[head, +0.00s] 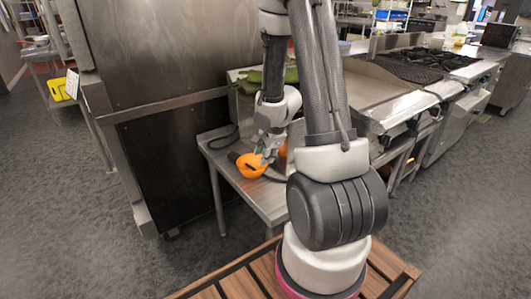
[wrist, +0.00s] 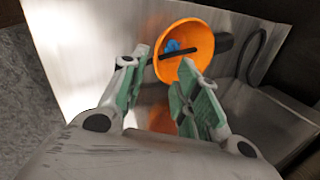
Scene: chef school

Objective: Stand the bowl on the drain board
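The orange bowl (head: 250,165) is on or just above the low steel table. In the wrist view the bowl (wrist: 199,32) shows its inside, with a blue item (wrist: 172,46) and a thin black stick across it. My gripper (head: 266,150) points down at the bowl's right side. In the wrist view my gripper (wrist: 163,60) is open, its green-padded fingers wide apart. The bowl's near rim lies between the fingertips, and the right fingertip overlaps the bowl. I cannot tell whether they touch. I cannot make out a separate drain board.
The steel table (head: 222,157) stands between a tall steel cabinet (head: 160,50) and a griddle (head: 375,98). A dark cable (head: 222,140) lies on its left side. A dark flat object (wrist: 221,45) is behind the bowl. Another orange patch shows behind my arm.

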